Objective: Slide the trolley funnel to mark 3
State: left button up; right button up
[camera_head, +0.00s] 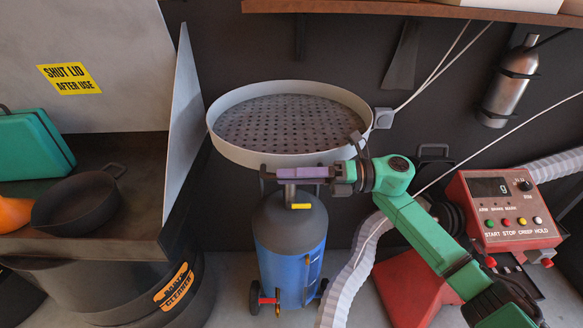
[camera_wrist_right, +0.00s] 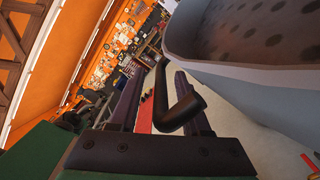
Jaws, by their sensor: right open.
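The trolley funnel (camera_head: 290,120) is a wide round pale pan with a perforated dark floor, standing above a blue tank (camera_head: 290,250) on wheels. My right gripper (camera_head: 303,173) is at the front of the pan, just below its rim, with its purple fingers pointing left. In the right wrist view, the open fingers (camera_wrist_right: 157,78) have a bent black handle (camera_wrist_right: 182,108) between them, and the pan's pale wall (camera_wrist_right: 225,75) is close on the right. I cannot tell whether a finger touches the handle. No numbered marks can be made out. My left gripper is not in view.
A dark bench with a black pan (camera_head: 75,203) and a teal case (camera_head: 35,145) is at left, beside an upright grey panel (camera_head: 183,115). A red control box (camera_head: 505,210) and pale ribbed hose (camera_head: 355,265) are at right. A wooden shelf (camera_head: 400,8) is above.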

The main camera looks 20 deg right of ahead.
grip_shut()
jog(key=shift+w, duration=0.1)
dwell(1.3)
